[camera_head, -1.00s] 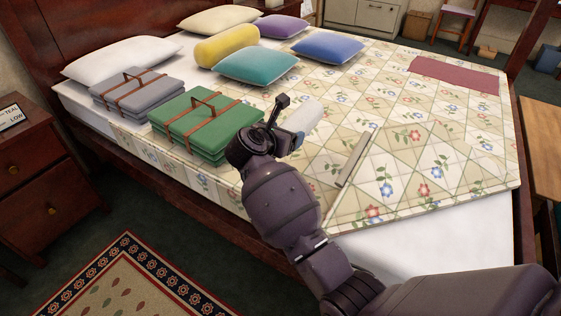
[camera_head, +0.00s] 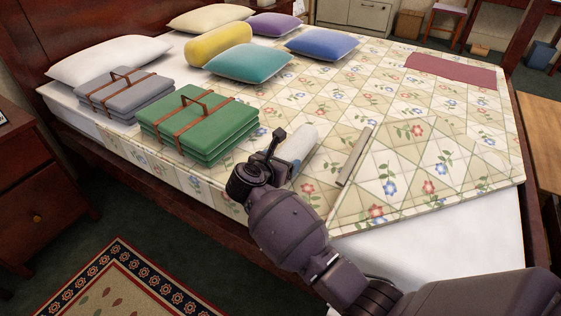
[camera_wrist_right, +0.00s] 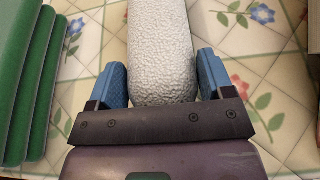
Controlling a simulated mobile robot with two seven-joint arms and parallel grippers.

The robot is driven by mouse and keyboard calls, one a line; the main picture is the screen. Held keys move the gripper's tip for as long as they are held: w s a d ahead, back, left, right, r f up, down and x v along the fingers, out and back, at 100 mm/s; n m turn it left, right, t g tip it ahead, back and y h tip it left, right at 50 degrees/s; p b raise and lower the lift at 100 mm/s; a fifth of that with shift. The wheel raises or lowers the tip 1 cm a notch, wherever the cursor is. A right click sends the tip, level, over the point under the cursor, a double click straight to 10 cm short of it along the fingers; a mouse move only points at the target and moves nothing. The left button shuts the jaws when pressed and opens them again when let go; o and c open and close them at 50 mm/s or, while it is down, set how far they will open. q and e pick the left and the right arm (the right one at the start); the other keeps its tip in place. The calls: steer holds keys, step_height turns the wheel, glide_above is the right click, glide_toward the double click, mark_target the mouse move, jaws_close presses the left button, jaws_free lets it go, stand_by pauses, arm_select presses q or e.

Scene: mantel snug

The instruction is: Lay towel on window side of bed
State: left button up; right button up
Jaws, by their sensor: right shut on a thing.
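The towel is a pale grey-white roll with a bumpy texture (camera_head: 299,143), low over the patterned quilt, just right of the green bundle. My right gripper (camera_head: 284,150) is shut on it. In the right wrist view the towel (camera_wrist_right: 160,45) lies lengthwise between the two blue fingers (camera_wrist_right: 163,80), with the quilt close beneath. I cannot tell whether it touches the quilt. The bed (camera_head: 420,150) has a flowered quilt and a dark wooden frame. No window is in view, so its side cannot be told. My left gripper is not in view.
A strapped green bundle (camera_head: 205,117) and a grey one (camera_head: 124,92) lie left of the towel. Pillows (camera_head: 250,63) are at the head end. A thin beige bar (camera_head: 355,157) lies right of the towel. A maroon cloth (camera_head: 450,70) lies farther back. Much quilt is clear.

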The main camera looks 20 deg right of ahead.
steer(key=o, duration=1.1)
steer(key=shift+c, duration=0.2)
steer(key=shift+a+r, duration=0.15)
steer(key=shift+r, duration=0.1)
steer(key=p+v, duration=0.2)
steer(key=v, duration=0.9)
steer(key=shift+s+a, duration=0.25)
steer(key=shift+s, duration=0.1)
